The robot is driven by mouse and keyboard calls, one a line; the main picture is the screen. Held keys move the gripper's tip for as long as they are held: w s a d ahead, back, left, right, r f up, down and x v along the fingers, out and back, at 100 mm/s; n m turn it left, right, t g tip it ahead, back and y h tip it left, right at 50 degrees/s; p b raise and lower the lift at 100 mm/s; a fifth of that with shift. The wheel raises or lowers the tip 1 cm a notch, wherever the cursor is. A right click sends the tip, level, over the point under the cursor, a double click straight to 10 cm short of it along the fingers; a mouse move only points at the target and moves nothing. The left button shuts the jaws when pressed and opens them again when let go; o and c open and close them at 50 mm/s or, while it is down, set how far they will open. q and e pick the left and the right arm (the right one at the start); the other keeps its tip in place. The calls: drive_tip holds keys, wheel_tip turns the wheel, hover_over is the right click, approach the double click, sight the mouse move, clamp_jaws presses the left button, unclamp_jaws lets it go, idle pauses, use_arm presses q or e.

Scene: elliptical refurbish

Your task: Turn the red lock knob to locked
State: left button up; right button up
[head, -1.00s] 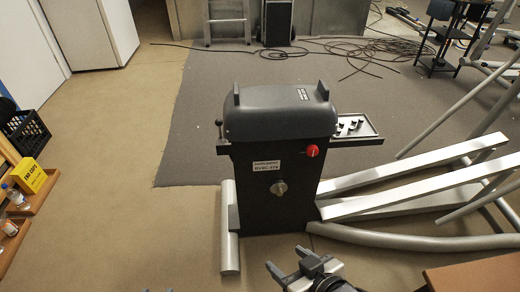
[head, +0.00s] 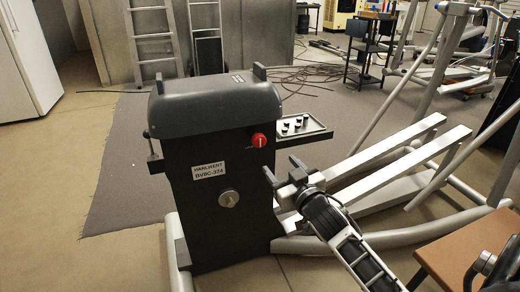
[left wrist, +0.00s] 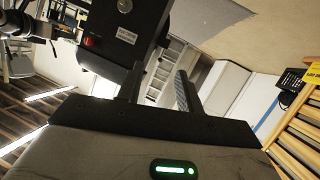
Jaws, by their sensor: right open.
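The red lock knob (head: 259,141) sits on the upper right of the dark machine housing's front (head: 205,160), with a pale, roughly upright mark on its face. It also shows, small and dim, in the left wrist view (left wrist: 88,41). My right gripper (head: 280,170) is open and empty, below and slightly right of the knob in the picture, apart from it. My left gripper (left wrist: 160,70) is open and empty in the left wrist view, with the housing beyond its fingers. It is not visible in the head view.
A silver round fitting (head: 229,199) sits lower on the housing. A small tray with black knobs (head: 303,127) juts out at its right. Pale rails (head: 400,165) and curved tubes extend right. A brown board (head: 465,245) lies at lower right. Floor at left is clear.

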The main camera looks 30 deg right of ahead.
sight(260, 143)
drive_tip(key=w+b, duration=0.1)
drive_tip(key=w, duration=0.3)
drive_tip(key=w+d+b, duration=0.1)
drive_tip(key=w, duration=0.4)
drive_tip(key=w+d+b, duration=0.1)
drive_tip(key=w, duration=0.3)
drive_tip(key=shift+w+b, duration=0.15)
drive_tip(key=shift+b, duration=0.25)
drive_tip(key=shift+w, duration=0.15)
use_arm(q)
drive_tip(key=shift+w+d+r+n+t+h, duration=0.15)
drive_tip(key=shift+d+r+n+t+h, duration=0.4)
drive_tip(key=shift+r+h, duration=0.3)
use_arm(e)
drive_tip(key=c, duration=1)
